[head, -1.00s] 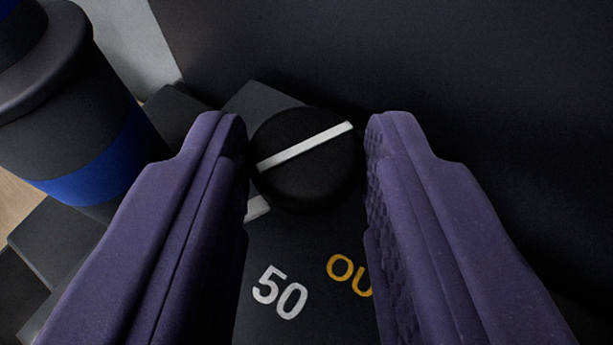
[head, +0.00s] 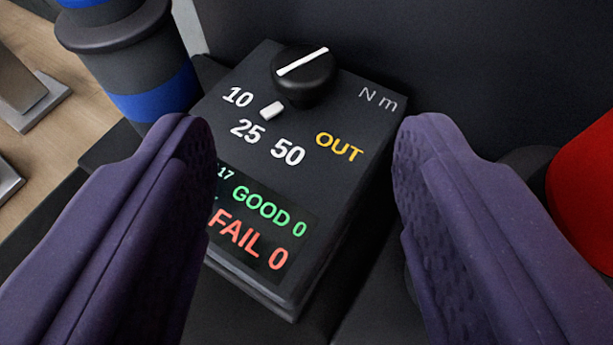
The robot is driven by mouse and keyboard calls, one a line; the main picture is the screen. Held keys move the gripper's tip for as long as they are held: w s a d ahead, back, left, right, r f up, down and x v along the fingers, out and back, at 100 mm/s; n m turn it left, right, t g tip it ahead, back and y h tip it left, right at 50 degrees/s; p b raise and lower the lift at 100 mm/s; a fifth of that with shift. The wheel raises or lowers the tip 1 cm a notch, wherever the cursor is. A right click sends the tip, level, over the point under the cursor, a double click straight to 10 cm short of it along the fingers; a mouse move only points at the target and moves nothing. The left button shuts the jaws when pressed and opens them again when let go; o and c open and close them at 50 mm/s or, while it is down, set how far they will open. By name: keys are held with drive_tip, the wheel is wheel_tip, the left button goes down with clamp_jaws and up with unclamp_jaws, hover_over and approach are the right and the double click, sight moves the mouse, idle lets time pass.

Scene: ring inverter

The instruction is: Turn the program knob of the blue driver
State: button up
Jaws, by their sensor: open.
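The program knob (head: 304,76) is a round black knob with a white line across its top. It sits at the far end of a dark control box (head: 340,182). The line slants from lower left to upper right. Around the knob the box reads 10, 25, 50, OUT and N m, with a white mark (head: 272,109) near 25. A blue-banded dark cylinder (head: 150,95), perhaps part of the blue driver, stands to the left. My gripper (head: 303,140) is open and empty. Its two purple fingers are spread over the box's near part, short of the knob and apart from it.
The box's display (head: 262,228) reads GOOD 0 and FAIL 0. A red rounded thing (head: 588,195) stands at the right edge. A dark wall rises behind the box. Wooden floor or tabletop (head: 75,60) with grey metal pieces shows at the upper left.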

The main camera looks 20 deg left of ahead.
sight(304, 62)
drive_tip(key=shift+s, duration=0.1)
drive_tip(key=w+a+m+h+b, duration=0.1)
drive_tip(key=a, duration=0.1)
drive_tip(key=a+f+m+h+b, duration=0.1)
drive_tip(key=b, duration=0.1)
drive_tip(key=w+a+f+m+h+b, duration=0.1)
drive_tip(key=a+b, duration=0.1)
drive_tip(key=shift+w+a+f+m, duration=0.2)
drive_tip(key=shift+w+a+m, duration=0.1)
drive_tip(key=shift+w+a, duration=0.05)
drive_tip(key=shift+s+a+r+m+h+b, duration=0.15)
drive_tip(key=shift+a+m+h+b, duration=0.15)
drive_tip(key=shift+m+h+b, duration=0.5)
drive_tip(key=s+r+m+h+b, duration=0.1)
drive_tip(key=h, duration=0.1)
drive_tip(key=r+m+h+b, duration=0.1)
drive_tip(key=shift+s+d+h, duration=0.1)
drive_tip(key=shift+s+h, duration=0.3)
drive_tip(key=shift+w+d, duration=0.1)
drive_tip(key=shift+d, duration=0.05)
drive_tip(key=b+x, duration=0.1)
drive_tip(key=x, duration=0.6)
drive_tip(key=shift+w+d+b, duration=0.15)
drive_tip(key=shift+b, duration=0.2)
drive_tip(key=c, duration=1)
